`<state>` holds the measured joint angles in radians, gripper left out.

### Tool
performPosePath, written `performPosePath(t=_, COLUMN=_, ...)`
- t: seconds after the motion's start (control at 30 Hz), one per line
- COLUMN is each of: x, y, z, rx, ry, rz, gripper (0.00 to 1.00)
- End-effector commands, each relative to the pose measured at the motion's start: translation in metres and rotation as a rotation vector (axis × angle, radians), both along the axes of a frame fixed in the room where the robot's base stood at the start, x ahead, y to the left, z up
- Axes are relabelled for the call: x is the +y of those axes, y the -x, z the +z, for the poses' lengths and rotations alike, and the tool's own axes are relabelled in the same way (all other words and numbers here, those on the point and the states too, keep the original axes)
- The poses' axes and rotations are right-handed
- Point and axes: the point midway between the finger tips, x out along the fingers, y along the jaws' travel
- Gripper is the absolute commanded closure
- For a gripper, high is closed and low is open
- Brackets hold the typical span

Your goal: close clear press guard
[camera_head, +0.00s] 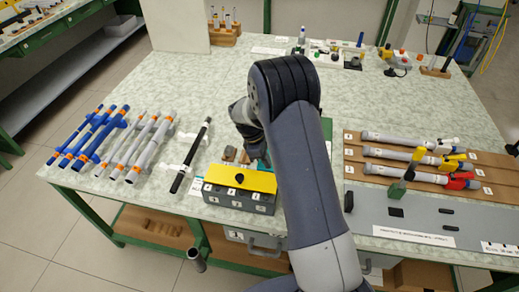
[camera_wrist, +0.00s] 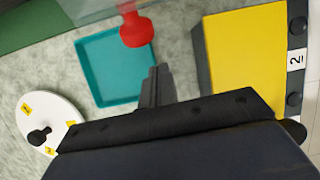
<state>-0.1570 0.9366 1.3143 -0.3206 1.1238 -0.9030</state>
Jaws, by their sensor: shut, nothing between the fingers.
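In the wrist view a see-through grey panel (camera_wrist: 100,9), which looks like part of the clear press guard, crosses the top edge. A red knob (camera_wrist: 136,30) stands beside it, over the corner of a teal tray (camera_wrist: 88,70). My gripper (camera_wrist: 158,72) is shut and empty, a short way below the red knob in the picture and apart from it. Whether the guard is open or closed cannot be told, as most of it is out of frame. In the head view my arm hides the guard and most of my gripper.
A grey box with a yellow top (camera_head: 240,178) stands left of my arm; its yellow top shows at right in the wrist view (camera_wrist: 243,60). A white disc with a black knob (camera_wrist: 62,112) lies at left. Rods (camera_head: 185,160) lie left; a brown board (camera_head: 350,155) holds rods right.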

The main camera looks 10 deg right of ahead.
Motion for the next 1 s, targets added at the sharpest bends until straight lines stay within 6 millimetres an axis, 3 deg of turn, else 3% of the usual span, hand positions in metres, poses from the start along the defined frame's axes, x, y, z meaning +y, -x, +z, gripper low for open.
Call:
performPosePath(t=0.03, x=-0.007, y=0.0, z=0.013, rx=-0.008, ry=-0.001, rz=-0.004, gripper=1.0)
performPosePath(t=0.2, x=-0.019, y=0.005, z=0.021, rx=-0.005, ry=-0.001, rz=-0.003, gripper=1.0)
performPosePath(t=1.0, x=-0.024, y=0.007, z=0.028, rx=-0.027, ry=-0.054, rz=-0.002, gripper=1.0)
